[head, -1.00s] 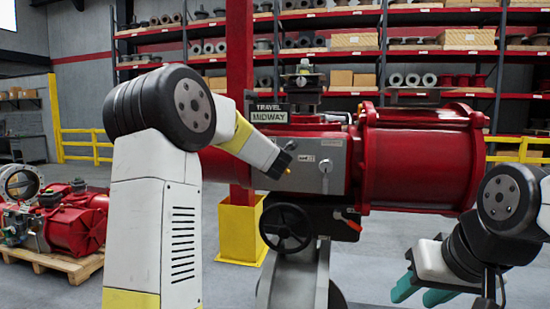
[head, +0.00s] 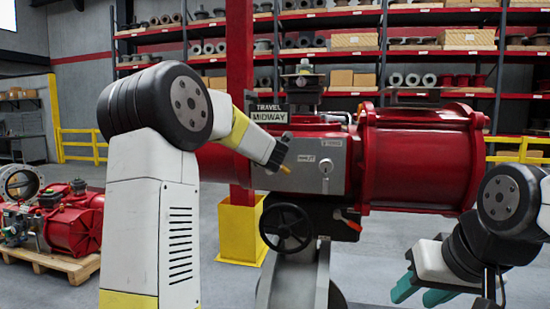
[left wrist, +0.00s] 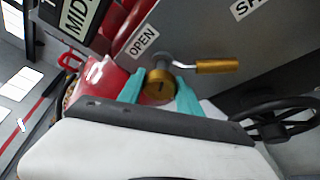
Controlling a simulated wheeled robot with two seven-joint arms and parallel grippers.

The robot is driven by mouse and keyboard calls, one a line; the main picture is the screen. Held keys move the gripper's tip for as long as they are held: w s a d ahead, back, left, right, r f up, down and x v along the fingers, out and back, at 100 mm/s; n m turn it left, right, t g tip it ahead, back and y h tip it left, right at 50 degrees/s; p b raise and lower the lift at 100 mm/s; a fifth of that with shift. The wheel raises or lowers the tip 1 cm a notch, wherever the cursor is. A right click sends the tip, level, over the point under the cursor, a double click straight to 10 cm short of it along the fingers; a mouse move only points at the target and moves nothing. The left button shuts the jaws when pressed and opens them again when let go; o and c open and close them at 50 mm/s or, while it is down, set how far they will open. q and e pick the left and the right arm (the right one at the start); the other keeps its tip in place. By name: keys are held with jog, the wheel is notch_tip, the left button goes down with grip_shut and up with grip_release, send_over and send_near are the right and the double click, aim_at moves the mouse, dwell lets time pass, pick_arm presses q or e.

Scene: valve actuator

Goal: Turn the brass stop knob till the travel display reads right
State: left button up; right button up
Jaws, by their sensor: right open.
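The travel display (head: 269,117) on the red actuator reads MIDWAY; part of it also shows in the left wrist view (left wrist: 78,14). The brass stop knob (left wrist: 158,88) sits on the grey housing, below the OPEN label in the left wrist view. The two teal fingers of my left gripper (left wrist: 160,90) lie against opposite sides of the knob, closed on it. In the head view my left forearm reaches across to the housing and hides most of the knob. My right gripper (head: 422,290) is open and empty at the lower right, well away from the actuator.
A crank with a brass handle (left wrist: 217,67) sticks out close beside the knob. A black handwheel (head: 286,228) is below the housing. A small lever (head: 326,168) is on the housing's front. A pallet (head: 50,262) with another red actuator stands at the left.

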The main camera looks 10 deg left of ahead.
pick_arm(q)
jog(key=o, duration=0.3)
jog(key=shift+o, duration=0.2)
jog(key=v, duration=0.7)
jog(key=shift+s, duration=0.4)
jog(key=shift+d, duration=0.1)
